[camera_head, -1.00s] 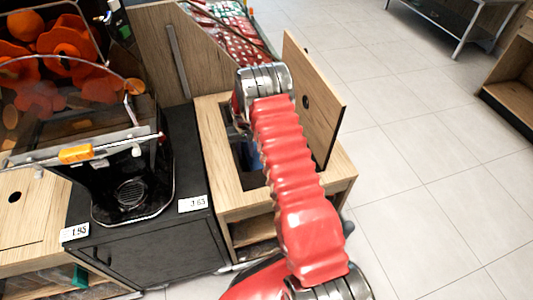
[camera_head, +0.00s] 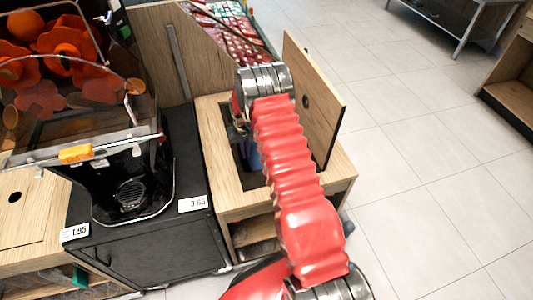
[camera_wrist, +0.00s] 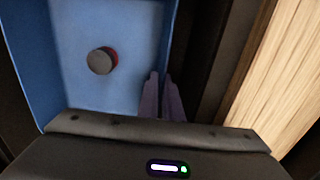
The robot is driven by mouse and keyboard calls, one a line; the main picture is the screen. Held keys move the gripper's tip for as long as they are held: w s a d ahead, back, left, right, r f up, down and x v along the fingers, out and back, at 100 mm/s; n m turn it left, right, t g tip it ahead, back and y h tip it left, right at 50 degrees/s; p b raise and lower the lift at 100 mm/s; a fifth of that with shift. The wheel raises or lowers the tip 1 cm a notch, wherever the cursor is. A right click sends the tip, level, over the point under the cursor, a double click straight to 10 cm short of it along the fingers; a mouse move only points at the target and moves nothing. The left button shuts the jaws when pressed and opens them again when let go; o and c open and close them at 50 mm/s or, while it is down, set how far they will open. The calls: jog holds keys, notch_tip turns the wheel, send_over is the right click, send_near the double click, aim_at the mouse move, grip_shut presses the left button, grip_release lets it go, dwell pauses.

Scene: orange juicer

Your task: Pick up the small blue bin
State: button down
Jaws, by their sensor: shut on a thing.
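The small blue bin (camera_wrist: 75,75) fills the left half of the wrist view, seen from above. A round grey cap with a red side (camera_wrist: 101,61) is inside it. My gripper (camera_wrist: 162,95) is at the bin's right wall, its narrow fingers close together and shut on that wall. In the head view a small strip of the blue bin (camera_head: 254,159) shows inside the open wooden cabinet, below my red arm. The arm hides most of the bin and the gripper there.
The wooden cabinet (camera_head: 213,130) surrounds the bin, with its lid (camera_head: 318,105) raised on the right. A black stand (camera_head: 165,240) with the orange juicer (camera_head: 85,130) is to the left. Tiled floor (camera_head: 420,150) on the right is clear.

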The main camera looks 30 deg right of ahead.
notch_tip(320, 180, up, 10)
dwell(0.8)
dwell(0.4)
